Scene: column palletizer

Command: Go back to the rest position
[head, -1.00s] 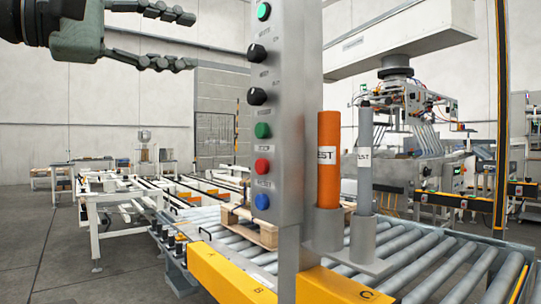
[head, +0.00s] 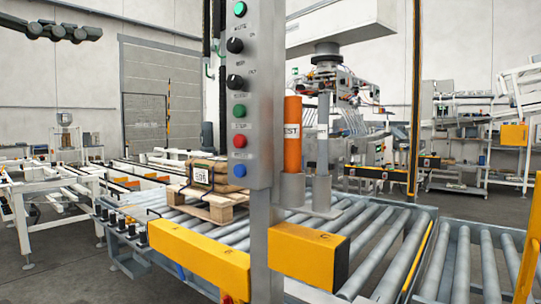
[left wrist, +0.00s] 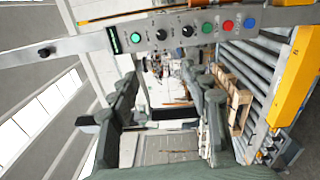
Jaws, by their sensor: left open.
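My left gripper (left wrist: 162,88) is open and empty in the left wrist view, with its dark fingers spread apart. My right gripper is in neither view.
A wooden pallet (head: 210,207) with brown packages sits on the roller conveyor (head: 375,243). Orange (head: 292,155) and grey (head: 322,150) test cylinders stand behind the column. Yellow guards (head: 200,258) edge the conveyor front. Open floor (head: 60,270) lies at left.

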